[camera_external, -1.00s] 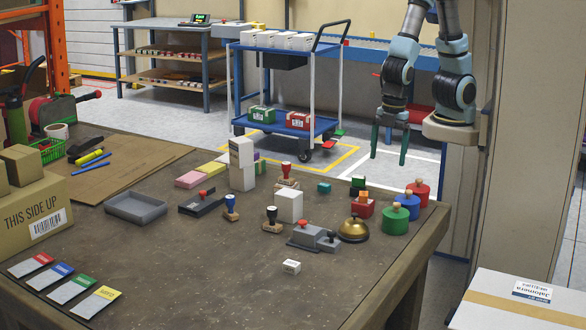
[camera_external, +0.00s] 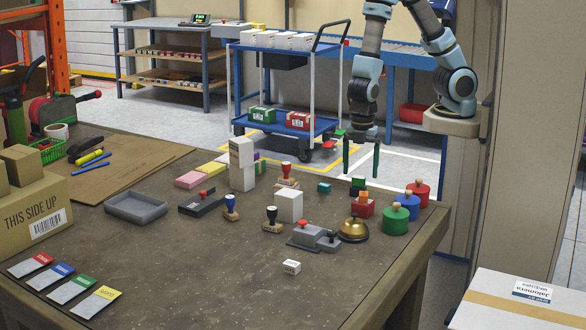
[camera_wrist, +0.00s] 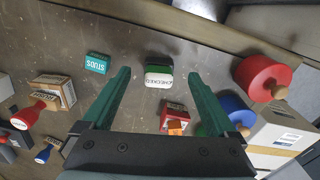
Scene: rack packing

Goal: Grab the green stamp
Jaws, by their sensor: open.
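The green stamp (camera_external: 358,186) is a small dark green block near the far right edge of the table. In the wrist view the stamp (camera_wrist: 158,76) shows a white label reading "CHECKED" and lies between the two fingertips in the picture. My gripper (camera_external: 361,160) is open and empty, its green fingers pointing down. It appears above the far table edge, over the stamp's area, apart from it. The exact height gap cannot be told.
A teal block (camera_external: 324,187) lies left of the stamp. A red box (camera_external: 363,208) stands just in front. Red, blue and green knobbed pots (camera_external: 395,220) stand to the right. A brass bell (camera_external: 354,229) and a white box (camera_external: 289,205) are nearer.

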